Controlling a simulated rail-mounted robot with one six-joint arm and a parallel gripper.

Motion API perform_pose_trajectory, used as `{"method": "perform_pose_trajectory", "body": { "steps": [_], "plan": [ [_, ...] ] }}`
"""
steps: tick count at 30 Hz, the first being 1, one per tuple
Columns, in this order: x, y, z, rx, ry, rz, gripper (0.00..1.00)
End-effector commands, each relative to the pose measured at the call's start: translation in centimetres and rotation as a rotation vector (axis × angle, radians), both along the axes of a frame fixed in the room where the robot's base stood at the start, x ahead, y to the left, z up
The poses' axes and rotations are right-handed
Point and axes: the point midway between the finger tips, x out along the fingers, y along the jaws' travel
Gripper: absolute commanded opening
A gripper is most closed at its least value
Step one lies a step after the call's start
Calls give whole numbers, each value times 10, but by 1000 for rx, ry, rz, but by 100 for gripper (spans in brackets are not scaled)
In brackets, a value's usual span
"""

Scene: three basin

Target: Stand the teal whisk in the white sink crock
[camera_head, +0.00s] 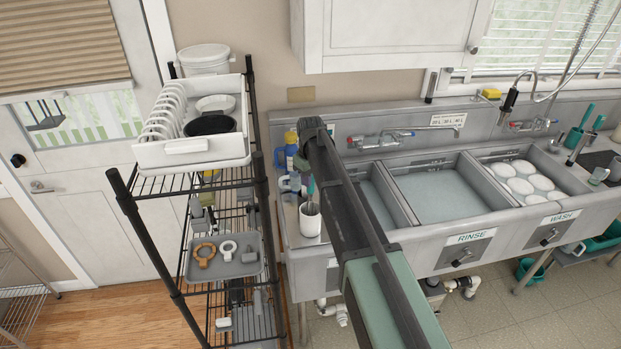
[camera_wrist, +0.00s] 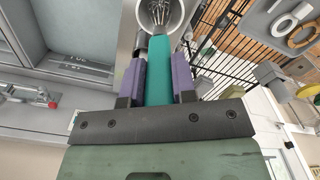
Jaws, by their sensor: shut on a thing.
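The teal whisk (camera_wrist: 158,70) has its handle between the two purple fingers of my gripper (camera_wrist: 157,78), which is shut on it. Its wire end points away from my gripper and shows within the round mouth of the white crock (camera_wrist: 143,14). In the head view the crock (camera_head: 310,222) stands upright on the left end of the sink counter, with the whisk (camera_head: 311,186) rising above its mouth. How deep the wires sit is unclear. My arm hides most of my gripper in the head view.
Bottles (camera_head: 290,150) stand behind the crock. Sink basins (camera_head: 435,190) lie to its right, one holding white plates (camera_head: 523,180). A black wire rack (camera_head: 145,225) to the left bears a dish rack (camera_head: 190,150) and a grey tray (camera_head: 224,262) with rings.

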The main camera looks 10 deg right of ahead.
Motion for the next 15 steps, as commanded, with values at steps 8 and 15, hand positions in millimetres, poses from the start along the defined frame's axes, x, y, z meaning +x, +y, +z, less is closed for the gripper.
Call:
{"method": "perform_pose_trajectory", "body": {
  "steps": [8, 15],
  "plan": [
    [0, 0, -17, 0, 0, 0, 0],
    [0, 0, -29, 0, 0, 0, 0]
  ]
}}
